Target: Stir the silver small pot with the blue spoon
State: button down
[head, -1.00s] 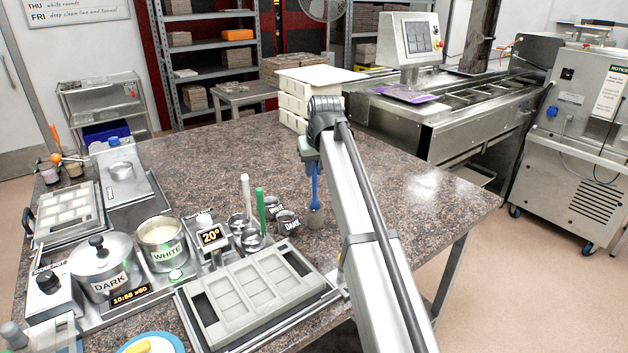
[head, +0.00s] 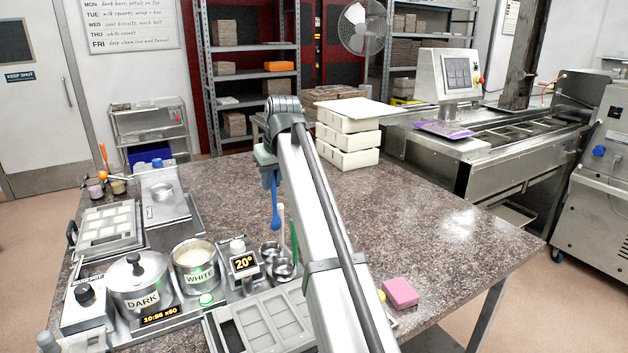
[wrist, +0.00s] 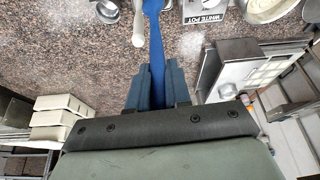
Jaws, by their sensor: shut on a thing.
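My gripper (head: 270,172) is shut on the blue spoon (head: 275,212), which hangs with its bowl end down above the table in the head view. In the wrist view the blue spoon (wrist: 156,35) runs up from between my fingers (wrist: 158,72) to the top edge, so its tip is cut off. The spoon appears apart from both. A white handle and a green handle (head: 294,240) rise at these pots. I cannot tell which pot is meant.
A grey mould (head: 262,322) lies in front. A pink block (head: 400,292) is right of my arm. The table's back middle is clear.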

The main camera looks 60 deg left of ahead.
jog(key=s+a+r+n+g, duration=0.2)
jog(key=s+n, duration=0.3)
jog(key=s, duration=1.7)
notch_tip(320, 180, down, 11)
jog(key=shift+a+r, duration=0.2)
jog(key=shift+s, duration=0.1)
